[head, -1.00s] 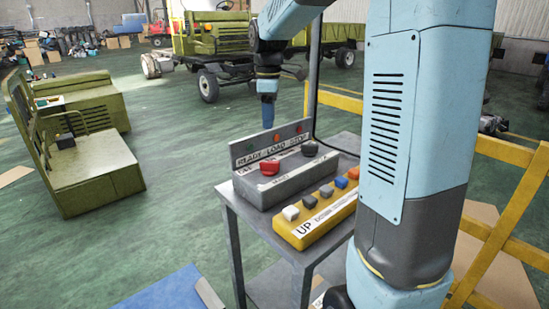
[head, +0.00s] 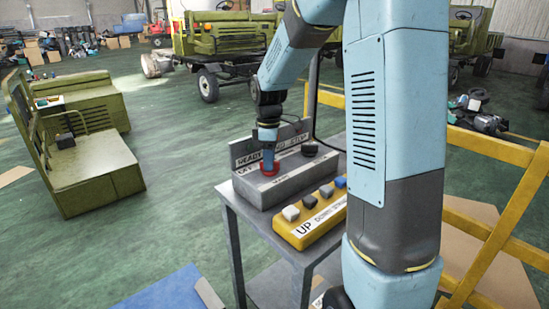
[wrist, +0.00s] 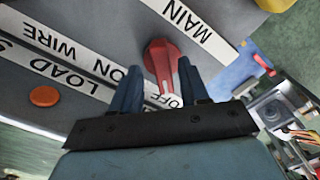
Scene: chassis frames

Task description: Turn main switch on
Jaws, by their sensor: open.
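The main switch is a red rotary knob (wrist: 163,68) on the grey control box (head: 292,182). In the wrist view it stands beside a "MAIN" label, with "ON" and "OFF" markings partly covered by my fingers. My gripper (wrist: 157,85) is open, with one blue finger on each side of the red knob's handle. The right finger looks very close to the handle; I cannot tell whether it touches. In the head view my gripper (head: 268,162) points down over the red knob (head: 270,169), which is partly hidden behind it.
A black knob (head: 310,148) sits on the same box to the right. A yellow button panel (head: 310,217) lies in front on the grey table. An upright labelled plate (head: 240,150) stands behind the knobs. A yellow railing (head: 485,225) is at the right.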

